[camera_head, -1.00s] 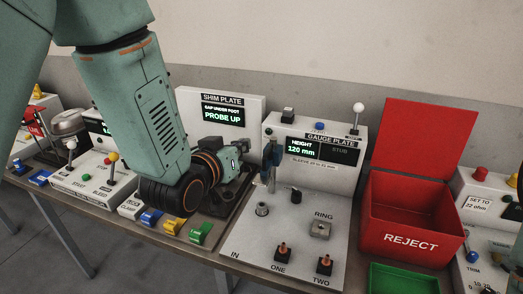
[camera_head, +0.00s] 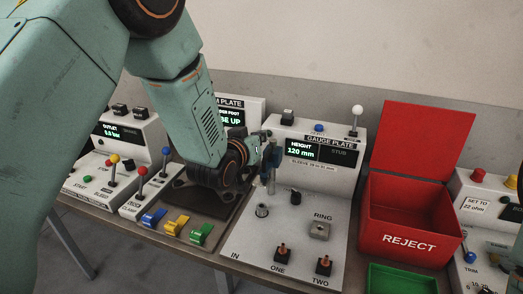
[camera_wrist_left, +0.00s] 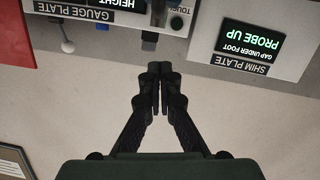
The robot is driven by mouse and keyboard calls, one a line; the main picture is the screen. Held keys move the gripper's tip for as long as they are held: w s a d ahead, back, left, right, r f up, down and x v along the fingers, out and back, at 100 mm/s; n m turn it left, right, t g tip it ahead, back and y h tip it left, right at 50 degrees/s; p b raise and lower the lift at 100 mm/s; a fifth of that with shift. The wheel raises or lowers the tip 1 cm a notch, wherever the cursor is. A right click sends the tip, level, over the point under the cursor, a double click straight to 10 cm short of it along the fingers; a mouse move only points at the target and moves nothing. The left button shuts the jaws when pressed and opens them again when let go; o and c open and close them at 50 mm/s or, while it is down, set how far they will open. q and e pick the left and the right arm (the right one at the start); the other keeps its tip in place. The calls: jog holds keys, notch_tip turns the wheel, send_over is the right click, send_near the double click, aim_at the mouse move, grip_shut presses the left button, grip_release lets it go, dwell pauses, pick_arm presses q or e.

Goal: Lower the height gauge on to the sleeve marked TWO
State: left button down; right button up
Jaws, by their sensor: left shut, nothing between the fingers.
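The height gauge (camera_head: 272,158) is a blue and grey upright piece above the left part of the white gauge plate (camera_head: 262,236). Its screen (camera_head: 303,149) reads HEIGHT 120 mm. The sleeve marked TWO (camera_head: 324,264) stands at the plate's front right, an orange-topped pin on a dark base. A similar piece marked ONE (camera_head: 282,253) is left of it. My left gripper (camera_head: 260,147) is beside the gauge, on its left; I cannot tell whether they touch. In the left wrist view its fingers (camera_wrist_left: 160,72) are together and empty. My right gripper is not in view.
A red REJECT bin (camera_head: 400,243) with a raised lid stands right of the plate. A green tray (camera_head: 402,280) is in front of it. A RING block (camera_head: 319,230) and a dark knob (camera_head: 295,198) stand on the plate.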

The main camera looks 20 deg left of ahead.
pick_arm(q)
jog(key=f, duration=0.3)
jog(key=shift+d+f, duration=0.1)
jog(key=shift+d, duration=0.1)
jog(key=shift+d+f, duration=0.2)
jog(key=shift+f, duration=0.2)
jog(key=shift+s, duration=0.15)
